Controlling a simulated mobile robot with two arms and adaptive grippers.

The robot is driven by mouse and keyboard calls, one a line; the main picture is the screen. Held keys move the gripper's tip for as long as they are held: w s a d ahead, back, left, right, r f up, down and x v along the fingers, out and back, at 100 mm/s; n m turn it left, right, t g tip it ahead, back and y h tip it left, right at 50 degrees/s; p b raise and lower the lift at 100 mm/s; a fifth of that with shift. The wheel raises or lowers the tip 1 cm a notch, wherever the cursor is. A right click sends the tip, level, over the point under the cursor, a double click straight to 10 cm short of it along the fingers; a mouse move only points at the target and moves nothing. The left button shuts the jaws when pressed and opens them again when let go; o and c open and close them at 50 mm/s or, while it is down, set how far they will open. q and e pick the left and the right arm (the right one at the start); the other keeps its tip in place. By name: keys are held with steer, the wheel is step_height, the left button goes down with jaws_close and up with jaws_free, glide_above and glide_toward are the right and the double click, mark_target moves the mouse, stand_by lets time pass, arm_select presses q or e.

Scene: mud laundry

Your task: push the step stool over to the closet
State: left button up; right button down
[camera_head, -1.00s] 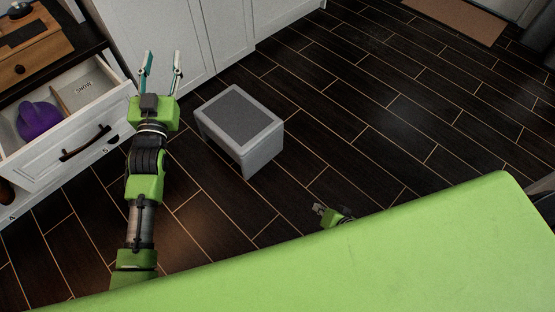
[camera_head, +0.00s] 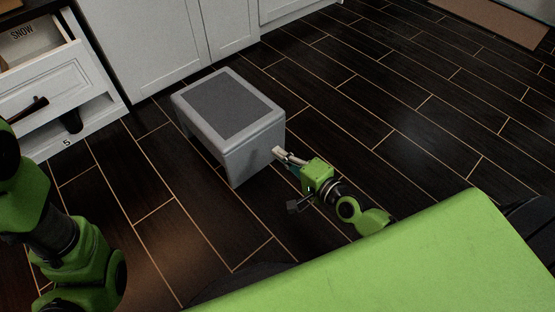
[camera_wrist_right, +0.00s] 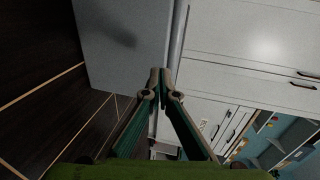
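The step stool (camera_head: 228,104), light grey with a dark grey top pad, stands upright on the floor. Its grey side also fills the upper left of the right wrist view (camera_wrist_right: 120,45). My right gripper (camera_head: 279,153) is at the stool's near right corner, its fingers together with nothing between them. The fingertips (camera_wrist_right: 160,82) look very close to the stool; I cannot tell whether they touch. White panelled doors (camera_head: 150,50), perhaps the closet, stand behind the stool, with a floor gap between.
A white drawer unit (camera_head: 75,85) with an open drawer stands at the left. A brown mat (camera_head: 490,20) lies at the far right. The dark plank floor (camera_head: 400,110) to the stool's right is clear.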

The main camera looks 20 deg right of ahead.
mark_target(257, 134)
steer(key=shift+r+x, duration=0.3)
steer(key=shift+x, duration=0.95)
steer(key=shift+r+x, duration=0.3)
steer(key=shift+x, duration=0.95)
steer(key=shift+r+x, duration=0.3)
steer(key=shift+x, duration=0.95)
steer(key=shift+w+a, duration=0.1)
steer(key=shift+w, duration=0.1)
